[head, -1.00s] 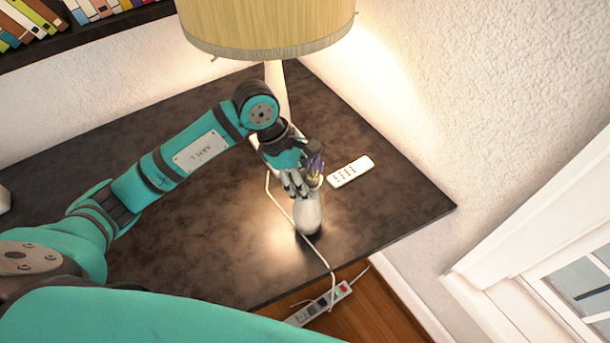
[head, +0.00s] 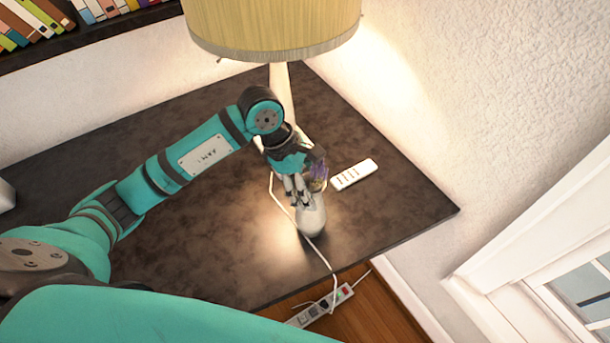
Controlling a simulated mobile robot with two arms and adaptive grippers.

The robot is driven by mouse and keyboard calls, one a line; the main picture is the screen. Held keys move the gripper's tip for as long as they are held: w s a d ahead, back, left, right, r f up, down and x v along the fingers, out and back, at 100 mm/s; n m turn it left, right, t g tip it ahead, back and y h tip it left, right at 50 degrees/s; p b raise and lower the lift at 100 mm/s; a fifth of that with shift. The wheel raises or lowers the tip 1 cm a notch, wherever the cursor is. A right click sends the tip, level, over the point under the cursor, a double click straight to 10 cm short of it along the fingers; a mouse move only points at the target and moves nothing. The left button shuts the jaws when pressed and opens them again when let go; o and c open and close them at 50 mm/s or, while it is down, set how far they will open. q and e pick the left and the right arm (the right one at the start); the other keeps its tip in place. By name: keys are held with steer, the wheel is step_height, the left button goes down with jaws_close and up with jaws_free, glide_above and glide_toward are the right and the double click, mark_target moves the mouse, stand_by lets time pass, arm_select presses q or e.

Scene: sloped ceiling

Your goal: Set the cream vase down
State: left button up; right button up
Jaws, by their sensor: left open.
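The cream vase (head: 311,221) stands upright, or nearly so, on the dark table (head: 190,248) close to its front edge. Purple flowers (head: 318,176) show at its top. My left gripper (head: 298,192) is at the vase's neck, with its pale fingers pointing down beside it. It is open. The fingers hide part of the neck, and I cannot tell whether they touch it. My right gripper is not in view.
A lamp with a yellow shade (head: 272,28) stands behind my left wrist. Its white cord (head: 327,262) runs past the vase to a power strip (head: 322,306) below. A white remote (head: 354,174) lies right of the vase. The table's left part is clear.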

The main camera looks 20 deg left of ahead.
arm_select(q)
steer(key=shift+a+r, duration=0.15)
steer(key=shift+r, duration=0.15)
steer(key=b+v, duration=0.3)
steer(key=v, duration=0.8)
steer(key=shift+r+b, duration=0.35)
